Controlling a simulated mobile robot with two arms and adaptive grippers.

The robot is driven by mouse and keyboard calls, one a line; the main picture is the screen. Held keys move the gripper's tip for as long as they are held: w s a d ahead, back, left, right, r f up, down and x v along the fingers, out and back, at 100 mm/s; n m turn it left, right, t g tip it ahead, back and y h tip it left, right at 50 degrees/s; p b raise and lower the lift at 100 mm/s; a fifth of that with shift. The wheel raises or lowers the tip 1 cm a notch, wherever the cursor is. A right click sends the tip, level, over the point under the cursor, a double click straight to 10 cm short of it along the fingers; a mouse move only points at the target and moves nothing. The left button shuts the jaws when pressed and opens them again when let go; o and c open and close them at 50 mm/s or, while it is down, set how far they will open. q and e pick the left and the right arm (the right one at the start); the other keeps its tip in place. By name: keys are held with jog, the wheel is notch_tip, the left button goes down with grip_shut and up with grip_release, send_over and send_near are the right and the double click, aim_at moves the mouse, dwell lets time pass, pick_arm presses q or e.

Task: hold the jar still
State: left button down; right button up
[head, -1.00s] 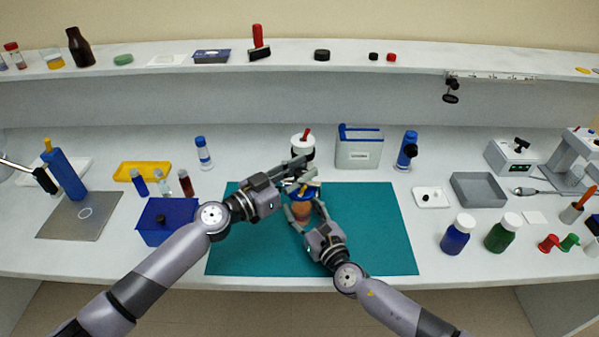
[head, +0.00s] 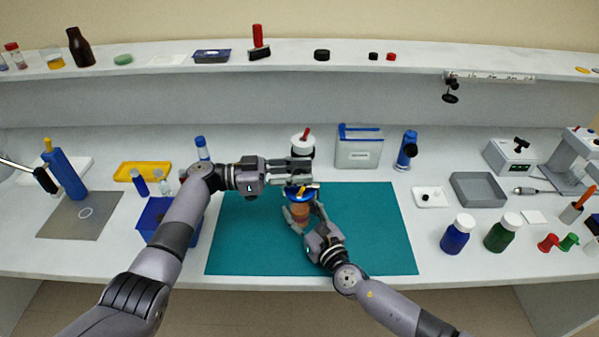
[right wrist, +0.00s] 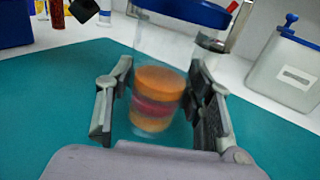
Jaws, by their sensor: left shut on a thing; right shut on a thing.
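The jar (head: 300,212) is clear with orange and red layers inside and stands over the teal mat (head: 370,235). It shows closer in the right wrist view (right wrist: 156,100), blurred, with a blue lid (right wrist: 185,12) at the top. My right gripper (head: 301,212) is shut on the jar's body, with one finger on each side in the right wrist view (right wrist: 160,100). My left gripper (head: 302,176) is shut at the blue lid (head: 296,192), above the right gripper. A small yellow part shows by the lid. The left fingers partly hide the lid's top.
A white pot with a red handle (head: 302,145) stands just behind the left gripper. A grey-white box with a blue top (head: 358,150) is behind right. A blue bin (head: 155,215) is at left, partly behind my left arm. The mat's right side is clear.

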pick_arm(q)
jog(key=shift+m+g, duration=0.6)
jog(key=shift+g, duration=0.2)
jog(key=c, duration=1.3)
grip_release()
jog(key=a, duration=1.2)
jog(key=shift+w+f, duration=0.3)
jog(key=shift+f, duration=0.05)
